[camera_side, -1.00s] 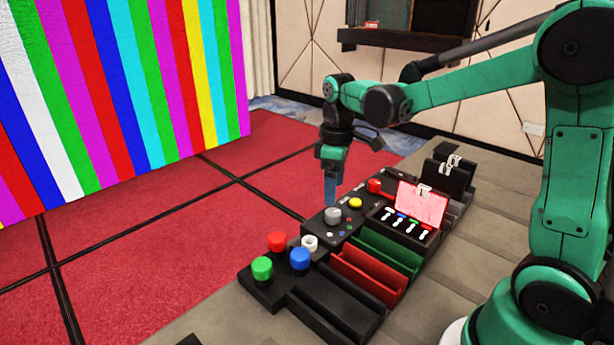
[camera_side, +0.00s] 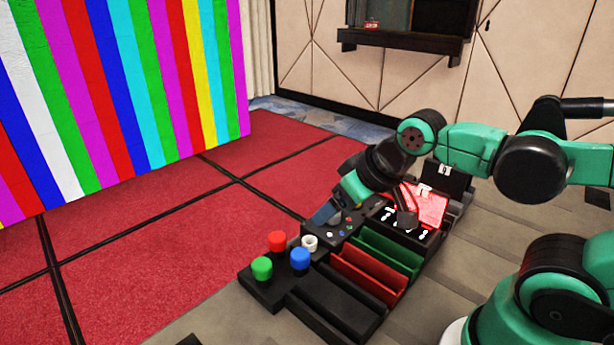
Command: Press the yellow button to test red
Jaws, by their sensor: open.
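My gripper (camera_side: 324,216) is tilted low over the black control panel (camera_side: 325,250), with its grey-blue fingers at the panel's far-left part. The jaws are open and nothing shows between them. The gripper and wrist cover the part of the panel with the yellow button and the grey knob, so neither shows clearly. I cannot tell whether the fingers touch anything there.
In front stand a red button (camera_side: 277,240), a green button (camera_side: 262,268), a blue button (camera_side: 300,259) and a white button (camera_side: 310,243). Red (camera_side: 360,280) and green (camera_side: 385,255) trays and a switch box with a lit red lid (camera_side: 428,206) lie alongside. A striped video wall (camera_side: 120,90) stands at left.

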